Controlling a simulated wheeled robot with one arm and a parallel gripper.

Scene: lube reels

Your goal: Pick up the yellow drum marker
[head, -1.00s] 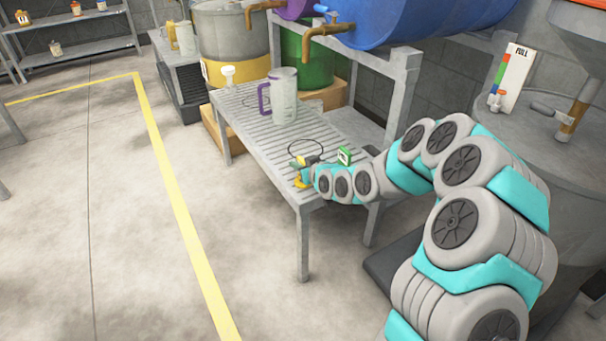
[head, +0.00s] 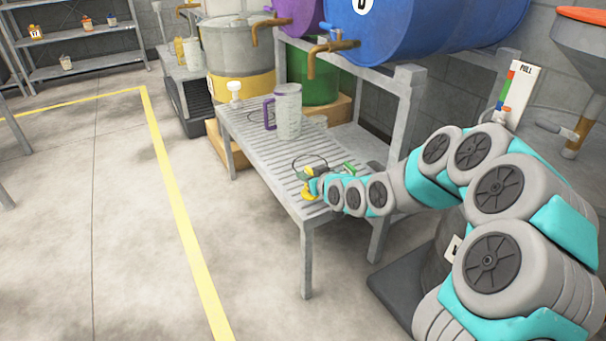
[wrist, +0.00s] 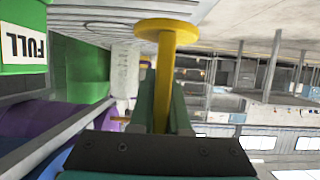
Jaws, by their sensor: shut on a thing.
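The yellow drum marker (wrist: 166,60) has a round flat disc and a thin stem. In the wrist view, which is upside down, the stem stands between the two green fingers of my gripper (wrist: 162,100). The gripper is shut on it. In the head view my gripper (head: 314,182) is at the near end of the slatted metal bench, and the yellow marker (head: 308,194) shows below it, partly hidden. I cannot tell whether its disc touches the bench.
A green piece labelled FULL (wrist: 22,45) is close beside my gripper. A purple-handled jug (head: 287,112) stands farther back on the bench (head: 245,135). Blue (head: 420,30) and purple drums with taps overhang it. Open floor lies to the left.

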